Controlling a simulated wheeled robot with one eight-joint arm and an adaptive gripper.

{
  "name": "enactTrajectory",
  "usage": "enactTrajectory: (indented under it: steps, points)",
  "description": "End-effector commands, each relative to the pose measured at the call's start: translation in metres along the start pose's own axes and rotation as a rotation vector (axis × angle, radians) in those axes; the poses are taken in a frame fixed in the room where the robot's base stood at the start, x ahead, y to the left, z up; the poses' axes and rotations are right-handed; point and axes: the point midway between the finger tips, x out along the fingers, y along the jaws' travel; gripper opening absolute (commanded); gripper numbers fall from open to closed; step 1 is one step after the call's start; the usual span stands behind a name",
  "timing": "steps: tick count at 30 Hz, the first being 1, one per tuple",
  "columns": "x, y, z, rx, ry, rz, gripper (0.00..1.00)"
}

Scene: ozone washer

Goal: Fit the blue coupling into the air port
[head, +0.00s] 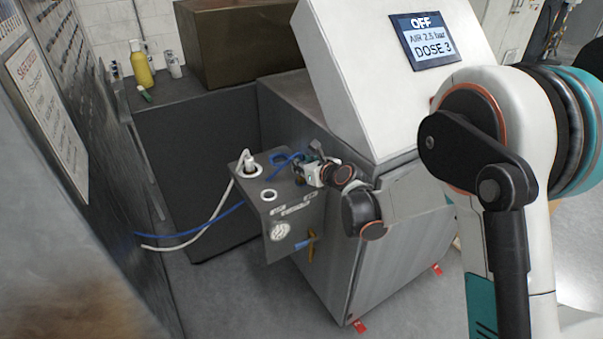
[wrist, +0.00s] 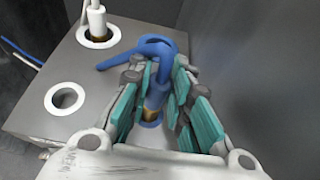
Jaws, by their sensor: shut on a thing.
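The blue coupling (wrist: 155,98) is between the teal-padded fingers of my gripper (wrist: 160,80) in the wrist view. A brass-coloured end shows at its lower part, and a blue hose (wrist: 120,60) bends away left from its top. A blue-ringed port (head: 278,158), which looks like the air port, is on the grey box top just left of my gripper (head: 306,173) in the head view. In the wrist view the coupling and hose overlap the blue ring. The coupling's tip appears apart from the port, but the exact gap is hard to tell. My gripper is shut on the coupling.
A white plug (head: 249,163) with a white hose stands in another port of the grey box (head: 290,215). An empty white-ringed port (wrist: 66,98) is nearby. The washer cabinet (head: 400,225) is close on the right. A gauge (head: 280,232) is on the box front.

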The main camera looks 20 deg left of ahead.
Motion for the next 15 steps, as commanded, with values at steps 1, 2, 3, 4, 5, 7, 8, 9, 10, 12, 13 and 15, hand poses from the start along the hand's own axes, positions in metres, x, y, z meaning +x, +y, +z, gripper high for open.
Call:
enactTrajectory:
  steps: [1, 2, 3, 4, 5, 7, 8, 9, 10, 12, 13, 15]
  points:
    - [0.005, 0.0, -0.01, 0.0, 0.0, 0.0, 0.0]
    - [0.006, 0.0, -0.015, 0.0, 0.0, 0.0, 0.0]
    - [0.008, 0.0, -0.019, 0.0, 0.0, 0.0, 0.0]
    - [0.009, 0.0, -0.021, 0.0, 0.0, 0.0, 0.0]
    - [0.01, 0.0, -0.023, 0.0, 0.0, 0.0, 0.0]
    - [0.01, 0.0, -0.023, 0.0, 0.0, 0.0, 0.0]
    - [0.009, 0.0, -0.022, 0.0, 0.0, 0.0, 0.0]
    - [0.009, 0.0, -0.022, 0.0, 0.0, 0.0, 0.0]
    - [0.009, 0.0, -0.022, 0.0, 0.0, 0.0, 0.0]
    - [0.009, 0.0, -0.022, 0.0, 0.0, 0.0, 0.0]
    - [0.009, 0.0, -0.022, 0.0, 0.0, 0.0, 0.0]
    - [0.01, 0.0, -0.024, 0.0, 0.0, 0.0, 0.0]
